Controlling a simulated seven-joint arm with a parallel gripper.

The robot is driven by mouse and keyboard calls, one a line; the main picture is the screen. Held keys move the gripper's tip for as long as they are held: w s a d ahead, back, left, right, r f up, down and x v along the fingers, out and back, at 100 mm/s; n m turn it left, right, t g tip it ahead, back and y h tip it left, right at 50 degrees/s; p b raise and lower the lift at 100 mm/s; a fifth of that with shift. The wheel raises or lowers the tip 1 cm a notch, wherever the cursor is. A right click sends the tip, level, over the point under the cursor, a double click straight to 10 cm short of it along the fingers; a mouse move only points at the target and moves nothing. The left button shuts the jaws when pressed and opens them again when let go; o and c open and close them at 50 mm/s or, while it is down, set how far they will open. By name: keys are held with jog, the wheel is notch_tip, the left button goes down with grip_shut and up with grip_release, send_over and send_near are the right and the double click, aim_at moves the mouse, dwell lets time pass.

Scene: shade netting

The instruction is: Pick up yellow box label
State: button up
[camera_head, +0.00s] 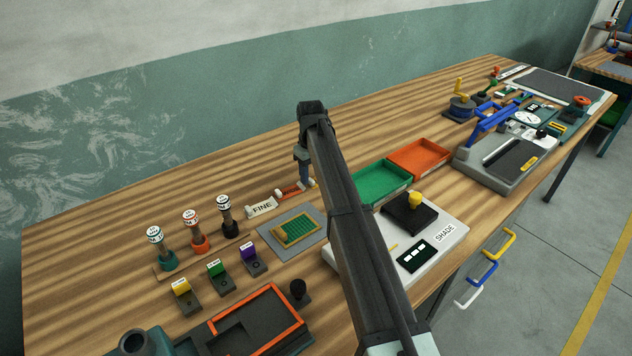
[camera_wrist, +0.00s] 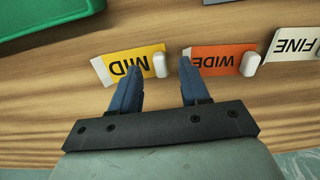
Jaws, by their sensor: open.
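A yellow label marked MID (camera_wrist: 122,66) lies on the wooden bench in the wrist view, with a white knob (camera_wrist: 160,64) at its right end. My gripper (camera_wrist: 157,66) is open and empty, with its two blue fingers apart. The white knob shows between the fingertips. The left fingertip overlaps the lower edge of the yellow label in the picture, and the right one overlaps the left end of the orange label. I cannot tell the height above the bench. In the head view my gripper (camera_head: 304,172) points down by the label row, and the arm hides most of the yellow label.
An orange label marked WIDE (camera_wrist: 236,54) and a white label marked FINE (camera_wrist: 293,44) lie to the right. A green tray (camera_wrist: 38,14) is at the upper left. In the head view, an orange tray (camera_head: 420,157) and a stamp pad (camera_head: 395,214) stand right of the arm.

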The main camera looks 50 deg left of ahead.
jog(key=shift+f, duration=0.75)
jog(key=shift+c, duration=0.4)
grip_shut()
